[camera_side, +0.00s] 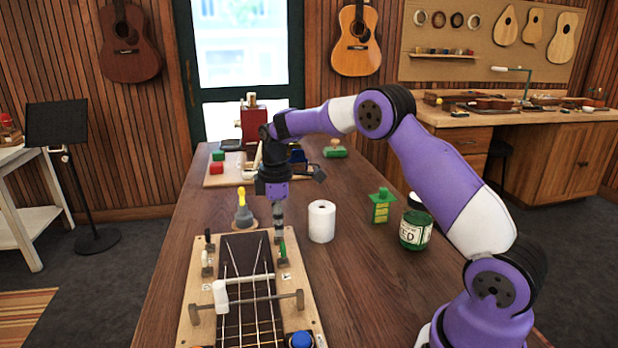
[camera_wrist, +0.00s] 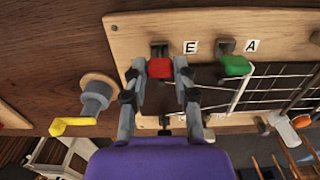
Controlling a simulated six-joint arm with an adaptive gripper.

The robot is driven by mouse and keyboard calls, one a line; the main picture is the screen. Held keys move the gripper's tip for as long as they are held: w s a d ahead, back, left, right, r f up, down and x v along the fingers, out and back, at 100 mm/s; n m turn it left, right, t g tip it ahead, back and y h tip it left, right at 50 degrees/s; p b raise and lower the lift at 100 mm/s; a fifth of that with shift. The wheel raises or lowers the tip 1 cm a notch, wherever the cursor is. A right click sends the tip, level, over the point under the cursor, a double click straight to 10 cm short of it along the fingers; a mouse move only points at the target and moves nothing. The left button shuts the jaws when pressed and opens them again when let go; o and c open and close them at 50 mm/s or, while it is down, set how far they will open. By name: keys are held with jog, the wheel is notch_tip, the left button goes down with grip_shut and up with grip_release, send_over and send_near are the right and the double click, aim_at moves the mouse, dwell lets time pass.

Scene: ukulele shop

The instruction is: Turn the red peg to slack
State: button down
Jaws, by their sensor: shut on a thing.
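The red peg (camera_wrist: 160,68) stands on the wooden board (camera_wrist: 140,29) beside the label E (camera_wrist: 190,47) in the wrist view. My gripper (camera_wrist: 158,73) is shut on the red peg, with one finger on each side of it. In the side view my gripper (camera_side: 279,232) points down at the board's far right corner, and it hides the red peg there. The green peg (camera_wrist: 236,65), beside the label A (camera_wrist: 252,46), is just right of my gripper in the wrist view. It also shows in the side view (camera_side: 282,252).
A black peg (camera_side: 209,240) and a white peg (camera_side: 207,262) stand on the board's left. A bar (camera_side: 265,301) with a white handle crosses the strings. A grey and yellow tool (camera_side: 243,213), a white roll (camera_side: 321,221) and a green jar (camera_side: 415,228) stand nearby.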

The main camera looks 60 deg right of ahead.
jog(key=m, duration=0.5)
jog(key=shift+m, duration=0.3)
jog(key=m, duration=0.5)
jog(key=shift+m, duration=0.3)
jog(key=m, duration=1)
jog(key=shift+f, duration=0.1)
jog(key=c, duration=0.6)
grip_release()
jog(key=shift+c, duration=0.2)
